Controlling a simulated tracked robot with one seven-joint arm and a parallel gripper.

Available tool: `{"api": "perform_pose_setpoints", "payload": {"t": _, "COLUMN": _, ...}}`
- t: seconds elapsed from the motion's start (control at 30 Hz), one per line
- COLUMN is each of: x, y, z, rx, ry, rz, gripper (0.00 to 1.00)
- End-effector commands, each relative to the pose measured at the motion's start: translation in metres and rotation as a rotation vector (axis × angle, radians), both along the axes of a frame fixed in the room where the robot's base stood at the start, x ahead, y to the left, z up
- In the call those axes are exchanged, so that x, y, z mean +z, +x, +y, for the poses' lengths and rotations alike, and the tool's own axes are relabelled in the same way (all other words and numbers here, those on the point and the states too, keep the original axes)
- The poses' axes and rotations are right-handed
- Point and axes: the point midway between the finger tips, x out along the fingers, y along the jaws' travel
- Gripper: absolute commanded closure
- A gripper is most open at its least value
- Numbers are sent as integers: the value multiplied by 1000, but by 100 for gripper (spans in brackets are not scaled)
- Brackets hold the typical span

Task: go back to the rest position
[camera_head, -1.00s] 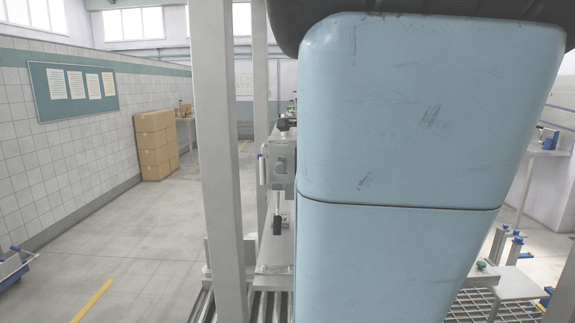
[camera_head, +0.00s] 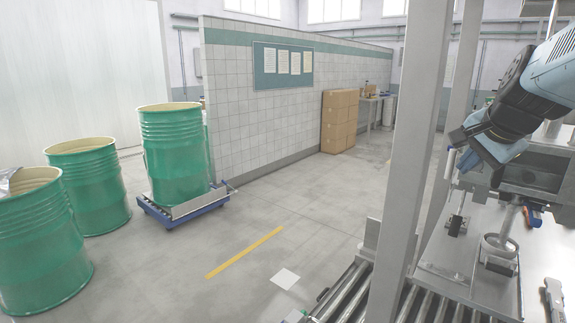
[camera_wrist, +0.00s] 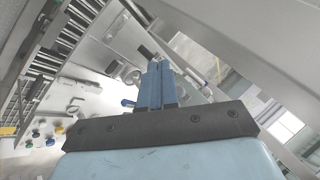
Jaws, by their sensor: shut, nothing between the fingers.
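My gripper (camera_head: 482,150) shows at the right of the head view, at the end of my blue and black arm. It hangs above the steel filling machine (camera_head: 530,175), close to the grey frame post. In the wrist view the two blue fingers of my gripper (camera_wrist: 156,72) are pressed together, with nothing held between them. Whether the gripper touches the machine cannot be told from the head view.
A grey post (camera_head: 412,130) stands left of my gripper, beside a roller conveyor (camera_head: 345,292). A green drum (camera_head: 175,155) stands on a blue cart (camera_head: 185,212); two more green drums are at left. Cartons (camera_head: 338,120) stand by the tiled wall.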

Motion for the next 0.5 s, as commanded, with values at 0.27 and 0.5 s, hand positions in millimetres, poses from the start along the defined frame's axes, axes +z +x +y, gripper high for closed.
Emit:
{"api": "perform_pose_setpoints", "payload": {"t": 0.27, "x": -33, "y": -45, "z": 85, "rx": 510, "ry": -275, "rz": 121, "gripper": 100}}
{"api": "perform_pose_setpoints", "payload": {"t": 0.5, "x": -59, "y": -85, "z": 122, "rx": 866, "ry": -484, "rz": 188, "gripper": 100}}
